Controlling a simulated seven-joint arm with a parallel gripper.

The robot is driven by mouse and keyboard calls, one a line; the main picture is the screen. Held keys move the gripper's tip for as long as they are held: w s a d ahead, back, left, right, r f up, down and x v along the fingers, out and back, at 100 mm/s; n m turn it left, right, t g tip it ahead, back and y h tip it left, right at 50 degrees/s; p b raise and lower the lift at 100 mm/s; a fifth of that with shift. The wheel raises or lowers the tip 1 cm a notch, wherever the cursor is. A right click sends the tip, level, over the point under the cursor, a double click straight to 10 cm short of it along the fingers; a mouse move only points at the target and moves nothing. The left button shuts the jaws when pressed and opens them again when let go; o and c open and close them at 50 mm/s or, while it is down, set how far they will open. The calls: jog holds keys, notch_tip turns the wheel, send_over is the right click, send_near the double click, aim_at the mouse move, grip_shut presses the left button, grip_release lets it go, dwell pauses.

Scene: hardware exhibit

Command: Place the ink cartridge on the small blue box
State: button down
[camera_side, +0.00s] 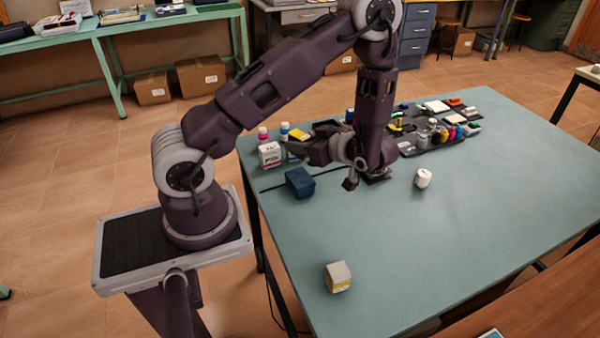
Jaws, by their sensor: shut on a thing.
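The small blue box (300,182) is dark blue and sits on the green table near its left edge. My gripper (297,148) points left, above and behind the blue box in the picture, apart from it. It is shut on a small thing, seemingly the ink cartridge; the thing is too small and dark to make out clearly. A yellow and dark patch (299,135) shows beside the fingertips, and I cannot tell whether it is held or stands behind.
A white box (270,155) and bottles stand behind the blue box. Dark trays with several coloured items (440,132) lie toward the back. A white jar (423,178) and a pale yellow-banded block (338,277) stand apart. The table's front right (450,240) is clear.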

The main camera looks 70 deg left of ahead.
aim_at(300, 177)
notch_tip(300, 177, down, 7)
jog(key=shift+f, duration=0.15)
jog(key=shift+f, duration=0.2)
jog(key=c, duration=1.1)
grip_release()
jog(key=shift+c, duration=0.2)
jog(key=shift+r, duration=0.1)
